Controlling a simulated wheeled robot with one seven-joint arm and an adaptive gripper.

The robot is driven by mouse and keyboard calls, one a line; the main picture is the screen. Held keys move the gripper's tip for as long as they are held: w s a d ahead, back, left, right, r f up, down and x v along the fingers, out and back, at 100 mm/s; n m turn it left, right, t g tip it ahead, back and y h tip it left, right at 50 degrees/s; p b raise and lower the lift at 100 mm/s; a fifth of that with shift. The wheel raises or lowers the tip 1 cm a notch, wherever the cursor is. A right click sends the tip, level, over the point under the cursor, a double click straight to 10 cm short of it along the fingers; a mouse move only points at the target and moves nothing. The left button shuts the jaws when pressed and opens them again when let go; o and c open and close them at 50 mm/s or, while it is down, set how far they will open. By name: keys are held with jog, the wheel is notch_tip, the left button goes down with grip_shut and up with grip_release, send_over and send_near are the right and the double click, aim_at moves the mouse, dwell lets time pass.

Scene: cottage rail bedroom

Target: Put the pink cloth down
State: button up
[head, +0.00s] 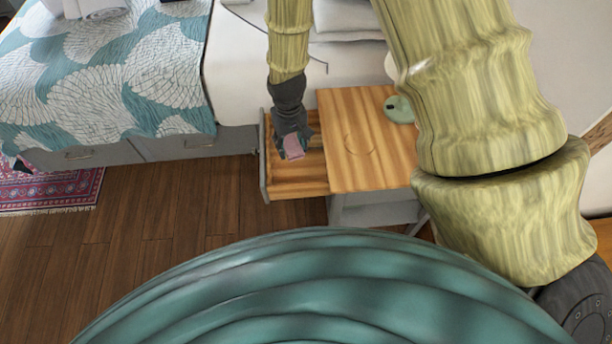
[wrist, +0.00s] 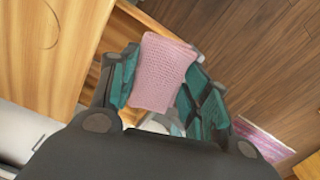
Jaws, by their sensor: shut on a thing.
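A pink cloth (head: 294,149) is held in my gripper (head: 293,140), which is over the open drawer (head: 310,181) of a wooden-topped nightstand (head: 362,140). In the wrist view the pink cloth (wrist: 160,70) sits between the teal finger pads of my gripper (wrist: 160,90), which is shut on it. The cloth looks woven and roughly rectangular. I cannot tell whether it touches the drawer's bottom. The part of the cloth inside the jaws is hidden.
The bed (head: 240,70) with a teal patterned cover (head: 120,75) stands to the left and behind. A green lamp base (head: 399,108) stands on the nightstand's top at the right back. A red rug (head: 50,190) lies at the left. The wooden floor (head: 170,215) in front is clear.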

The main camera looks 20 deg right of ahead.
jog(key=w+f+n+b, duration=0.4)
jog(key=f+n+b, duration=0.4)
jog(key=f+b, duration=0.15)
jog(key=n+b, duration=0.5)
jog(key=n, duration=0.2)
send_over(293, 175)
notch_tip(293, 175, down, 12)
jog(key=shift+w+a+r, duration=0.1)
jog(key=shift+w+a, duration=0.05)
jog(key=shift+s+d+f, duration=0.2)
jog(key=shift+d+f, duration=0.1)
jog(key=shift+f, duration=0.3)
notch_tip(293, 175, down, 3)
jog(key=shift+r, duration=0.1)
jog(key=shift+w+a+f, duration=0.1)
jog(key=shift+a+f, duration=0.05)
jog(key=shift+f, duration=0.05)
jog(key=o, duration=1.1)
jog(key=shift+o, duration=0.2)
